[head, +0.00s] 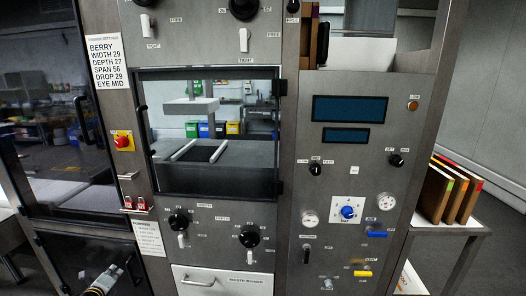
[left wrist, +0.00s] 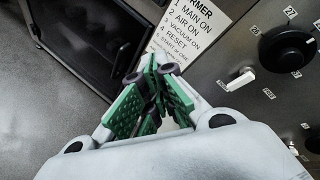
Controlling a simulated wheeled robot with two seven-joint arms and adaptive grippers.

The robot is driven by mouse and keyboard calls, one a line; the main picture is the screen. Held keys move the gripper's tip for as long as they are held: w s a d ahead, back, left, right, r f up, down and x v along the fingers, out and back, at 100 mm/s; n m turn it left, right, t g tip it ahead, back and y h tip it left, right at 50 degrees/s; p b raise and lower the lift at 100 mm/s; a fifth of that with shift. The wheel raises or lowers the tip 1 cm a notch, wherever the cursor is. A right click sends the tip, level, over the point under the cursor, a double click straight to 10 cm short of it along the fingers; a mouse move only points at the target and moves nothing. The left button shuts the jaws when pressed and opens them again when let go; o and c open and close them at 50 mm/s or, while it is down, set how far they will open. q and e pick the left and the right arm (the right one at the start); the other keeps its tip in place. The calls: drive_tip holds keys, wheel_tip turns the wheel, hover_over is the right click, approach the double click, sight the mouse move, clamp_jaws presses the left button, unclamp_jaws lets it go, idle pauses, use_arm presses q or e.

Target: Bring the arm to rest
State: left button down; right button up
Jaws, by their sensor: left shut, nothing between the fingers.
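My left gripper (head: 106,278) shows at the bottom left edge of the head view, low in front of the machine. In the left wrist view its green-padded fingers (left wrist: 156,80) are together with nothing between them. The fingertips lie in front of a white instruction label (left wrist: 195,30) on the machine's grey panel; I cannot tell the gap between them. My right gripper is in neither view.
The grey machine front fills the head view, with knobs, a window (head: 208,185), a red switch (head: 123,141) and a drawer (head: 222,281). A dark glazed door (head: 50,110) with a handle is at left. Coloured-edge boards (head: 437,190) stand on a side table at right.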

use_arm(q)
drive_tip(key=s+d+f+n+g+p, duration=0.2)
drive_tip(key=s+d+f+n, duration=0.15)
drive_tip(key=s+f, duration=0.55)
drive_tip(key=s+d+f+n+g+p, duration=0.2)
drive_tip(key=s+f+n, duration=0.4)
drive_tip(key=f, duration=0.4)
drive_tip(key=s+d+f+n+g+p, duration=0.2)
drive_tip(key=s+d+f+n, duration=0.1)
drive_tip(key=s+f, duration=0.65)
drive_tip(key=s+d+f+n+g+h+p, duration=0.1)
drive_tip(key=s+d+f+n+g, duration=0.1)
drive_tip(key=s+d, duration=0.5)
drive_tip(key=s+d+f+n+g+h+p, duration=0.1)
drive_tip(key=s+d+f+n, duration=0.3)
drive_tip(key=s, duration=1)
drive_tip(key=s+d+f+n+g+h+p, duration=0.1)
drive_tip(key=s+d+f, duration=0.4)
drive_tip(key=s+d, duration=0.6)
drive_tip(key=shift+s+f+n+g+p, duration=0.15)
drive_tip(key=shift+n+g+p, duration=0.65)
drive_tip(key=shift+n+g, duration=0.3)
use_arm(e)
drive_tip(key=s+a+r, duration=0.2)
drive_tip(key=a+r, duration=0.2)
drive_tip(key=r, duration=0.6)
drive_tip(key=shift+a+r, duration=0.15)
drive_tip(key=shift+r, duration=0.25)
